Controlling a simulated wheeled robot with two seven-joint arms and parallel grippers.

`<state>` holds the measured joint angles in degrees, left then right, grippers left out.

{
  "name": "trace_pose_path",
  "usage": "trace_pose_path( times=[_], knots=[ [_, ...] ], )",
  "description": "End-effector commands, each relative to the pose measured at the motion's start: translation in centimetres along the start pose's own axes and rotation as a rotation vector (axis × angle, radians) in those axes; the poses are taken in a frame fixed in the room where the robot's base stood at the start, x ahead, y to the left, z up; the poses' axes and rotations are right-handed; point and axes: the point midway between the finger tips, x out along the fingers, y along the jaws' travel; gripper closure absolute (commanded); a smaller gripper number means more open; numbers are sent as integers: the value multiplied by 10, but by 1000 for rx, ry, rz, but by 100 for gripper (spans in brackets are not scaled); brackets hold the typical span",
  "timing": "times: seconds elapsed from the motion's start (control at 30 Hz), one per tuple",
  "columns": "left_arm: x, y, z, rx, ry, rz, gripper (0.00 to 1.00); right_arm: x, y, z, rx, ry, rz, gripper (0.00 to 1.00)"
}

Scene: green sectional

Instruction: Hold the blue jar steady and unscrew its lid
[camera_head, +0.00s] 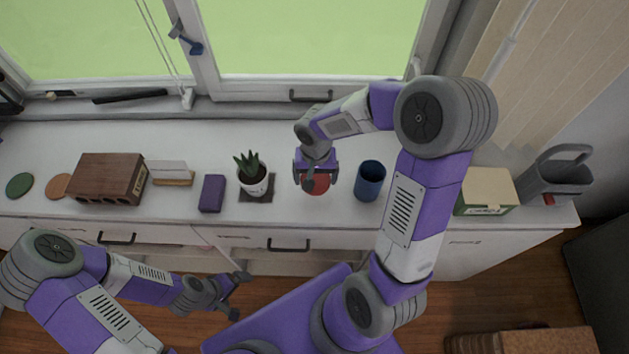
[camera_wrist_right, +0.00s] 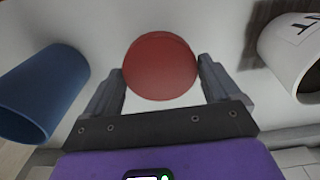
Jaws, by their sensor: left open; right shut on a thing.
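The blue jar (camera_head: 370,180) stands upright on the white counter, its top open and dark inside. It also shows at the left of the right wrist view (camera_wrist_right: 40,92). A round red lid (camera_head: 318,185) is left of the jar, apart from it. My right gripper (camera_head: 316,180) is shut on the red lid, with a finger on each side of it in the right wrist view (camera_wrist_right: 160,68). What lies under the lid is hidden. My left gripper (camera_head: 236,294) is open and empty, in front of the counter and well away from the jar.
A potted plant (camera_head: 254,182) stands left of the right gripper, with a purple box (camera_head: 212,193) beyond it. A brown block (camera_head: 108,178) is further left. A green-and-cream box (camera_head: 486,192) and a grey pitcher (camera_head: 556,180) stand right. The counter's front edge lies between my left gripper and the jar.

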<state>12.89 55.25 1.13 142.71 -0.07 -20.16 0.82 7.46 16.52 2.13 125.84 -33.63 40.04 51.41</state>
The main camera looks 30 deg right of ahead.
Motion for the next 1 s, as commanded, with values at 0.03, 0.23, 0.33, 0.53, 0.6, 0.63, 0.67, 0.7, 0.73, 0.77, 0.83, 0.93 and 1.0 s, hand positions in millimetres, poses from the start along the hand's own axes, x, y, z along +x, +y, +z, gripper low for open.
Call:
trace_pose_path(
  times=[0.03,0.23,0.33,0.53,0.6,0.63,0.67,0.7,0.73,0.77,0.83,0.93,1.0],
  knots=[
    [2,-1,0,0,0,0,0,8,0,1,-1,-3,1,46],
    [7,-2,0,0,0,0,0,32,0,1,-1,-2,0,46],
    [6,-2,0,0,0,0,0,31,0,1,0,0,-1,46],
    [9,-3,0,0,0,0,0,33,0,0,0,0,-1,46],
    [11,-4,0,0,0,0,0,35,0,0,0,0,0,46],
    [10,-4,0,0,0,0,0,34,0,1,0,0,0,5],
    [10,-4,0,0,0,0,0,34,0,0,0,0,0,1],
    [10,-4,0,0,0,0,0,34,0,0,0,0,0,0],
    [9,-4,0,0,0,0,0,34,0,0,0,0,0,0],
    [9,-3,0,0,0,0,0,34,0,0,0,0,0,0],
    [9,-3,0,0,0,0,0,34,0,0,0,0,0,0],
    [8,-3,0,0,0,0,0,32,0,0,0,0,0,0],
    [5,-2,0,0,0,0,0,29,0,0,0,0,0,0]
  ],
)
